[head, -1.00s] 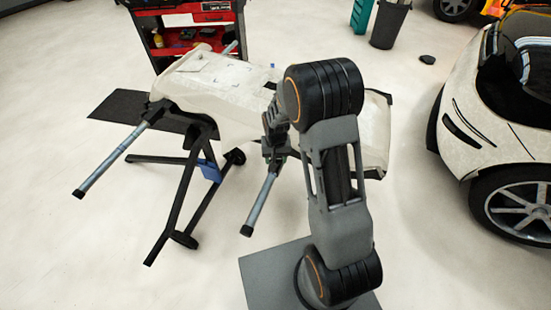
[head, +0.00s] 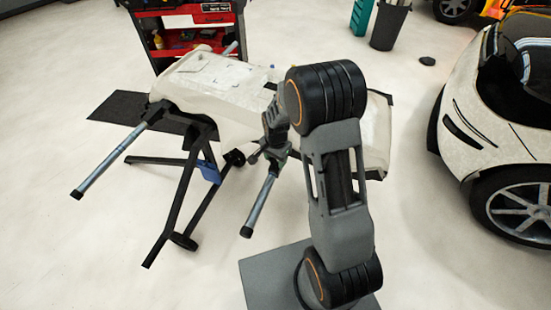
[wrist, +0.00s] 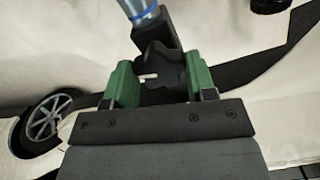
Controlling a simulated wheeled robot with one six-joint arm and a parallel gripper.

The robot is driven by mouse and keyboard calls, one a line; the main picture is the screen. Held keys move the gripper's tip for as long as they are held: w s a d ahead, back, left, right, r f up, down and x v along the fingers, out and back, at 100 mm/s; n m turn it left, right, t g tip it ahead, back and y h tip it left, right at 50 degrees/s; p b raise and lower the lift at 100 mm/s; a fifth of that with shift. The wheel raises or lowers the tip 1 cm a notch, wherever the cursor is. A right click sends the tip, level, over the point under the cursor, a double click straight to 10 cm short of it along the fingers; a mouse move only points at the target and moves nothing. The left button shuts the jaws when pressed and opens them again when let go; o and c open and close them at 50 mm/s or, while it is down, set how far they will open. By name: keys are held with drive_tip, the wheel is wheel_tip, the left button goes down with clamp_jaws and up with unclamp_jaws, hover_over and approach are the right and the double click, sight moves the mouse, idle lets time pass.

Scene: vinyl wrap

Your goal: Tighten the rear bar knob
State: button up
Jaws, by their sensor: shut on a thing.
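In the wrist view, the black lobed rear bar knob (wrist: 160,72) sits between the two green fingers of my gripper (wrist: 160,84), which is shut on it. A black clamp block and the end of a blue-grey bar (wrist: 140,8) show just beyond the knob. In the head view, my gripper (head: 275,152) is at the near side of the stand, at the upper end of the near grey bar (head: 260,203). My arm hides part of this area, and the knob cannot be made out there. A second grey bar (head: 108,162) sticks out at the left.
A white bumper (head: 215,92) lies on the black stand (head: 188,200). A red tool cart (head: 200,18) is behind it, with a bin (head: 388,25) at the back. A white car (head: 500,110) stands at the right. The floor at front left is clear.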

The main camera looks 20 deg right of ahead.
drive_tip(key=shift+s, duration=0.1)
idle(0.3)
drive_tip(key=o, duration=0.9)
wheel_tip(320, 180, up, 14)
drive_tip(key=shift+f+p, duration=0.1)
drive_tip(key=shift+p, duration=0.5)
